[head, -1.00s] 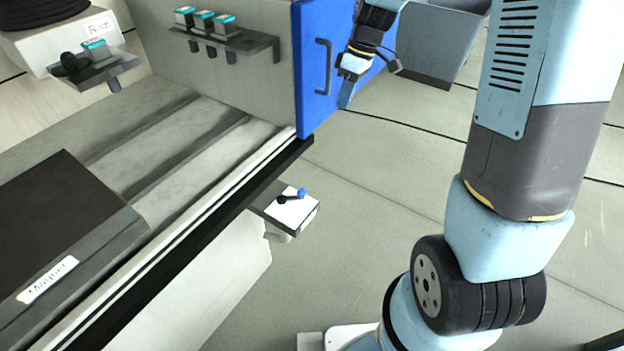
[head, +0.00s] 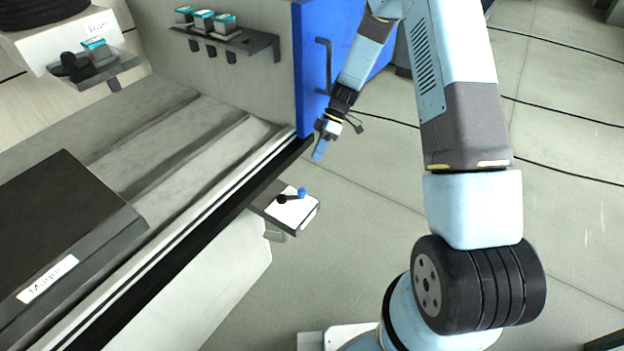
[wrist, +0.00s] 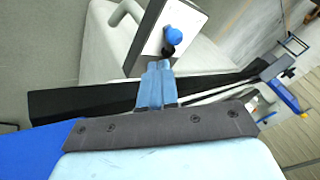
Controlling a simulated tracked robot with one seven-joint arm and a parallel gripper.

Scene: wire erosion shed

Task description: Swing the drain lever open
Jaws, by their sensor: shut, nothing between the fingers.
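The drain lever (head: 292,197) is a short dark arm with a black pivot at its left end and a blue knob at its right end. It lies on a white-topped block (head: 290,211) at the front edge of the machine. The lever's blue knob (wrist: 174,34) also shows in the wrist view, just beyond my fingertips, with the black pivot below it. My gripper (head: 319,150) is shut and empty, above and behind the lever, apart from it. In the wrist view the blue fingers (wrist: 157,84) are together and point toward the block.
A blue door (head: 313,60) with a dark handle stands behind my gripper. The machine's black front rail (head: 190,255) runs beside the block. A shelf with several teal-topped pieces (head: 222,35) is on the back wall. Open floor lies right of the block.

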